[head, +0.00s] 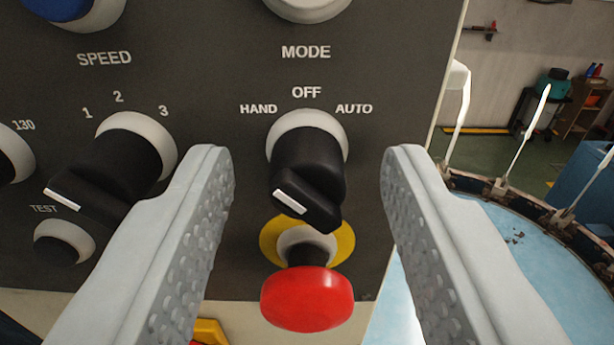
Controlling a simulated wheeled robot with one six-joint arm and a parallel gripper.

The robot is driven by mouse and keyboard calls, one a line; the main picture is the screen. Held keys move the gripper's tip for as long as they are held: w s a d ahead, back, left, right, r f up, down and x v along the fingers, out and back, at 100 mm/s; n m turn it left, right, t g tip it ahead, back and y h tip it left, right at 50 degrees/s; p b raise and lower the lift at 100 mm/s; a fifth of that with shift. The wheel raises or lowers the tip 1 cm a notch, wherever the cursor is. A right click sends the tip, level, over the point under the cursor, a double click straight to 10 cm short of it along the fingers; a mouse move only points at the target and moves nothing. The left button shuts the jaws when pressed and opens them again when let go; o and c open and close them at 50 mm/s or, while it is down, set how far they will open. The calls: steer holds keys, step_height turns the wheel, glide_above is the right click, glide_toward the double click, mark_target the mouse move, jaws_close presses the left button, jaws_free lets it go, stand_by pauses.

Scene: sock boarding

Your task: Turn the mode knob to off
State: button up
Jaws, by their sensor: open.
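The mode knob (308,180) is a black selector knob on a pale round collar, on the dark control panel under the labels HAND, OFF and AUTO. Its white pointer mark is on the left side of its grip bar and slants up to the left, toward HAND rather than OFF (307,92). My gripper (308,165) is open, with one grey finger to the left of the knob and one to the right. There is a visible gap on each side, and neither finger appears to touch it. How far the fingertips are from the panel is hard to tell.
A red mushroom button (307,298) on a yellow ring sticks out just below the knob, between the fingers. The speed knob (125,165) and a test button (62,243) are to the left. A round blue-topped machine (520,260) stands beyond the panel's right edge.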

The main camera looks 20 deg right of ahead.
jaws_close()
steer(key=m, duration=0.4)
steer(key=shift+m, duration=0.3)
steer(key=m, duration=0.4)
stand_by(0.7)
